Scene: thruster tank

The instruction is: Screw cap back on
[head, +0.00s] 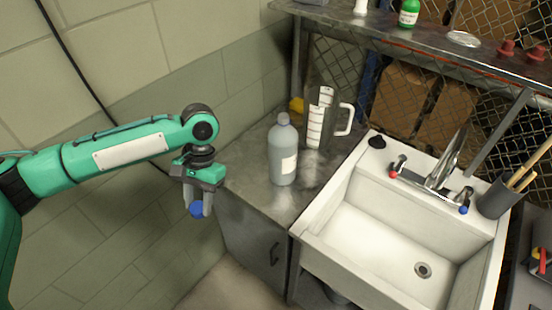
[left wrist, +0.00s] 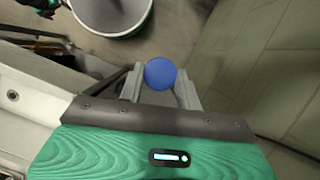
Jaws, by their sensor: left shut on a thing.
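My left gripper (head: 198,206) is shut on a round blue cap (head: 195,209). It holds the cap in the air, left of the counter's front edge. In the left wrist view the cap (left wrist: 160,73) sits between the two grey fingertips. A translucent grey bottle (head: 283,158) with a white label stands upright on the metal counter. Its narrow neck points up; whether the neck is open is too small to tell. The gripper is left of the bottle and apart from it. My right gripper is not in view.
A white sink (head: 390,235) with a tap (head: 440,178) lies to the right. A shelf (head: 420,48) runs above. A bucket (left wrist: 112,12) stands below in the wrist view.

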